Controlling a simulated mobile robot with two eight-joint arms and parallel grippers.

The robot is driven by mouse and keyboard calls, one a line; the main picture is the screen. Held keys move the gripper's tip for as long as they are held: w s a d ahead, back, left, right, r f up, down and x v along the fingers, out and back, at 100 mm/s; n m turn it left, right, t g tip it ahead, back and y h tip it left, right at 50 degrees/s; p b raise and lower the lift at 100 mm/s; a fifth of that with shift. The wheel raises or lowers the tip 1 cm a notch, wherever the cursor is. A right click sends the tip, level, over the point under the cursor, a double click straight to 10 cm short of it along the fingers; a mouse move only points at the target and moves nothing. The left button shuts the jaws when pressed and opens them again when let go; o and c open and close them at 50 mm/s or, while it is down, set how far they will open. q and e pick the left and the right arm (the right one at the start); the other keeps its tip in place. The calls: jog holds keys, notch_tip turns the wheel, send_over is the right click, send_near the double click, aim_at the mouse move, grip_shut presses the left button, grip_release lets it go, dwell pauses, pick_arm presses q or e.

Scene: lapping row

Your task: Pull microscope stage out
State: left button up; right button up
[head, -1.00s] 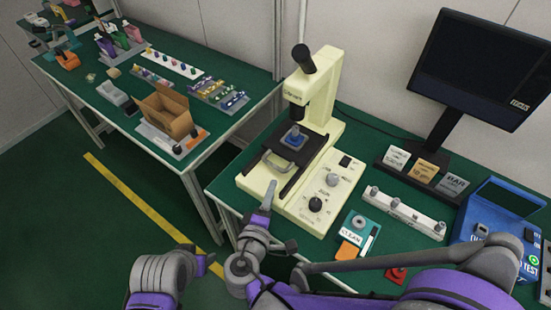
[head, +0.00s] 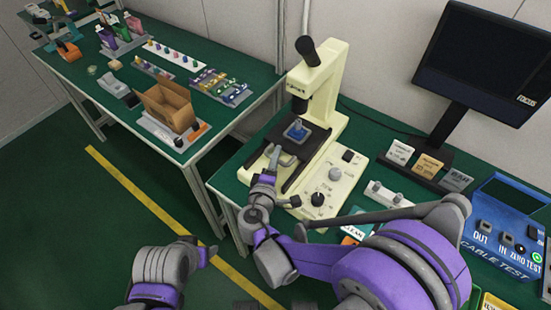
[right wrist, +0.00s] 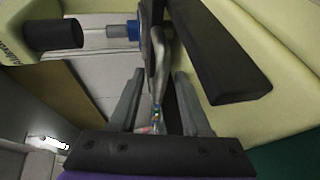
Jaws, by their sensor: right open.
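The cream microscope (head: 318,95) stands on the green bench. Its stage (head: 309,147) sits between dark rails under the objective, with a blue piece (head: 297,132) on it. A pale metal handle (head: 287,161) is at the stage's front. My right gripper (head: 273,158) is open at this handle. In the right wrist view, the handle (right wrist: 162,55) appears ahead of and between the two fingers of the gripper (right wrist: 157,85), which are apart. Whether either finger touches it I cannot tell. My left gripper is not in view; only part of that arm shows.
A dark rail (right wrist: 218,50) lies close to the right finger. The control panel with knobs (head: 325,185) is right of the stage. A blue cable tester (head: 500,240) and monitor (head: 485,65) stand further right. A second bench with a cardboard box (head: 168,106) is at left.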

grip_shut()
dwell(1.4)
